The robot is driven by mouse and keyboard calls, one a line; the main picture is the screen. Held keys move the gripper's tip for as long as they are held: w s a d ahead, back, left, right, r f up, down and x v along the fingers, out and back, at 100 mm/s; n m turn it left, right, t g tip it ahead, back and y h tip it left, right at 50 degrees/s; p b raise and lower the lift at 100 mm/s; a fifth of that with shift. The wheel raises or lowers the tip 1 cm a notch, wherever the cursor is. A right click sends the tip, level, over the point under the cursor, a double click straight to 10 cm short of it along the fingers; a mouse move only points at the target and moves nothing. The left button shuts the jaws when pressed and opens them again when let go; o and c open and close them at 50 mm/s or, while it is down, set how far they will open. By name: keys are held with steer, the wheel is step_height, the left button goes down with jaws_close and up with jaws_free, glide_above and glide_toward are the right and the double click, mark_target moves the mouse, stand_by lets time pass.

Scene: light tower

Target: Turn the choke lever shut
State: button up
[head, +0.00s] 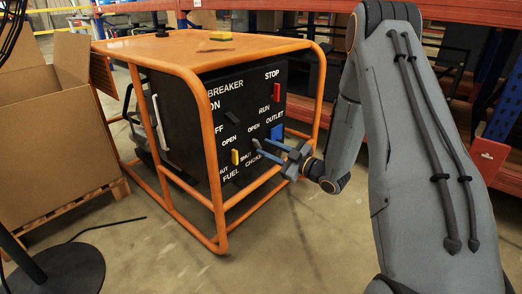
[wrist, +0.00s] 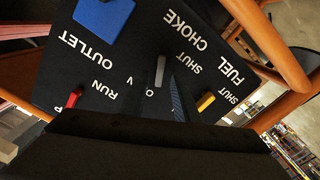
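The choke lever (head: 256,144) is a small grey bar on the black panel, below the OPEN label and above SHUT and CHOKE. In the wrist view the lever (wrist: 160,71) stands beside the SHUT label, with the panel seen upside down. My gripper (head: 262,147) is in front of the panel at the choke lever, its two fingers apart. One dark finger (wrist: 178,100) shows in the wrist view between the grey lever and the yellow fuel lever. I cannot tell whether a finger touches the choke lever. The gripper's dark body hides the lower wrist view.
The yellow fuel lever (head: 235,157) is left of the choke. The blue outlet (head: 277,131) and the red switch (head: 276,91) are to the right. Orange tube frame (head: 205,150) surrounds the panel. A cardboard box (head: 50,125) stands at left; floor in front is clear.

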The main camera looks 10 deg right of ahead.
mark_target(259, 145)
steer(key=shift+b+x, duration=0.45)
steer(key=shift+x, duration=1.1)
steer(key=shift+c, duration=0.3)
jaws_close()
steer(key=shift+s+a+n, duration=0.1)
steer(key=shift+n, duration=0.2)
steer(key=n+p, duration=0.2)
steer(key=n, duration=0.1)
steer(key=n+p, duration=0.1)
steer(key=n, duration=0.1)
steer(key=shift+s+a+f+p, duration=0.2)
steer(key=shift+a+f+p, duration=0.05)
steer(key=shift+f+p, duration=0.1)
steer(key=n+p, duration=0.1)
steer(key=n, duration=0.2)
steer(key=f+n+p, duration=0.1)
steer(key=n, duration=0.2)
steer(key=shift+s+a+f+n+p, duration=0.1)
steer(key=shift+a+n+p, duration=0.05)
steer(key=shift+n+p, duration=0.2)
